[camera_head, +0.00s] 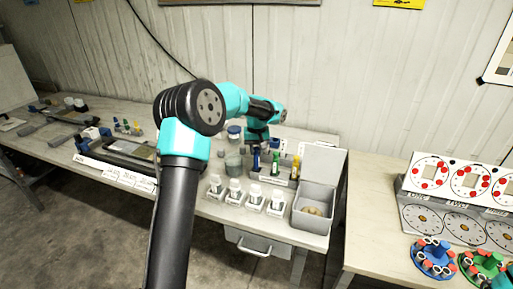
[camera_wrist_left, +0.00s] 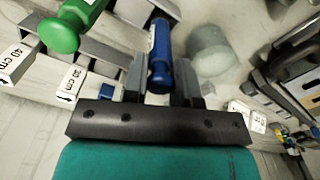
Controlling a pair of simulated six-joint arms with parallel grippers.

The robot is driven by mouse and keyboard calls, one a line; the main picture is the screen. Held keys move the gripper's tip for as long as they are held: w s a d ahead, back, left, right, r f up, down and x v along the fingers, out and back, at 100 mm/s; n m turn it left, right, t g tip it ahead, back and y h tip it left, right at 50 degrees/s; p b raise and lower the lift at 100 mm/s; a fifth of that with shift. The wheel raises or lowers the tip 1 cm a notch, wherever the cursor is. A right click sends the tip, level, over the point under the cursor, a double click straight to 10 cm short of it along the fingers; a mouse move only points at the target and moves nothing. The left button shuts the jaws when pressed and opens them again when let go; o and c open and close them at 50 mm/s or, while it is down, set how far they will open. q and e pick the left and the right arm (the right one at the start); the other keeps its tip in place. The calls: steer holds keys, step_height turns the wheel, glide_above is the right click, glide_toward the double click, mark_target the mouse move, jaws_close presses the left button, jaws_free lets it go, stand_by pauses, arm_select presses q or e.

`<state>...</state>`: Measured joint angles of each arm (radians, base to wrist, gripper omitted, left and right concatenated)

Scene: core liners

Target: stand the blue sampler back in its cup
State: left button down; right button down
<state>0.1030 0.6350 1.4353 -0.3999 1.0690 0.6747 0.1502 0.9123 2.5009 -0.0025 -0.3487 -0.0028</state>
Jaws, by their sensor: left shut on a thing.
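My left gripper (camera_head: 257,147) is shut on the blue sampler (camera_wrist_left: 160,58), which sits between its two fingers in the left wrist view. In the head view the blue sampler (camera_head: 256,160) hangs roughly upright below the gripper, at the left end of the grey rack. Whether its lower end touches anything is hidden. The green sampler (camera_head: 276,162) stands to its right, and it also shows in the left wrist view (camera_wrist_left: 66,30). The yellow sampler (camera_head: 295,167) stands further right. I cannot make out the blue sampler's cup. My right gripper is out of view.
A grey cylindrical vessel (camera_head: 234,164) stands close left of the blue sampler. Several white-capped bottles (camera_head: 254,192) stand in front. An open grey bin (camera_head: 314,206) is at the right end of the bench. Distance labels (camera_wrist_left: 72,78) lie near the rack. The wall is behind.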

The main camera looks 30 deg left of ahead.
arm_select(q)
steer(key=shift+f, duration=0.1)
steer(key=c, duration=0.8)
jaws_free()
steer(key=shift+r, duration=3.55)
steer(key=shift+d, duration=0.1)
